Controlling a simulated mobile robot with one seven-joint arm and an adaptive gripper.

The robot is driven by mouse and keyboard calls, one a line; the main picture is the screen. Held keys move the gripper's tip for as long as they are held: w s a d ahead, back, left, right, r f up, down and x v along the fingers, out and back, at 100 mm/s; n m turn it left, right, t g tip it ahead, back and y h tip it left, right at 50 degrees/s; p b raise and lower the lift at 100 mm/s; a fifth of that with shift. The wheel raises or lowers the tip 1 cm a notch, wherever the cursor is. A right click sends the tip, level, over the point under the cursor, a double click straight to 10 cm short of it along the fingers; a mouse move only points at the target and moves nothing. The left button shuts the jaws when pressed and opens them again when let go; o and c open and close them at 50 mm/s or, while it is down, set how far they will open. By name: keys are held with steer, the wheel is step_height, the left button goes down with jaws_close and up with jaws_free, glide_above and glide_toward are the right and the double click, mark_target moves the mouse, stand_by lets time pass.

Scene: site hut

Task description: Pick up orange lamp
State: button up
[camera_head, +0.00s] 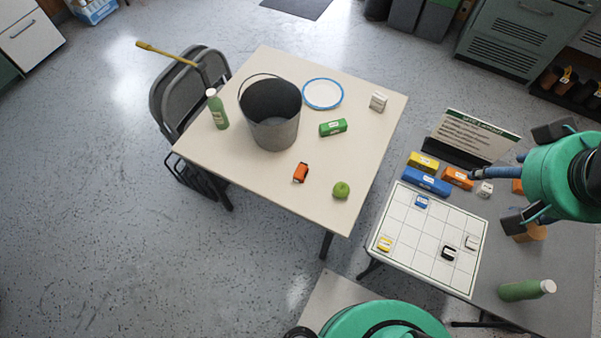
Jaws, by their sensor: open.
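A small orange lamp (300,172) with dark parts lies on the cream table, near its front edge, between the grey bucket and a green apple. My gripper (532,177) is at the right, over the grey table, well away from the orange lamp. It is open, with its dark fingers spread apart. My arm hides part of the gripper and the things under it, so I cannot see clearly between the fingers.
The cream table (225,150) also holds a grey bucket (274,130), green bottle (217,110), green box (333,127), blue-rimmed plate (322,94), white box (378,101) and apple (341,190). A gridded board (408,238) with small coloured items lies on the right table. A chair (180,95) stands left.

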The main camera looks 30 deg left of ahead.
steer(key=w+a+f+n+g+b, duration=0.1)
steer(key=w+a+f+n, duration=0.1)
steer(key=w+a+n, duration=0.25)
steer(key=w+a+f+n+g, duration=0.1)
steer(key=w+a+f+n, duration=0.2)
steer(key=w+a+n, duration=0.15)
steer(key=n+g+b, duration=0.3)
steer(key=n, duration=2.2)
glide_above(298, 170)
step_height(298, 170, down, 33)
steer(key=shift+f, duration=0.2)
steer(key=shift+f+b, duration=0.7)
steer(key=shift+f, duration=3.5)
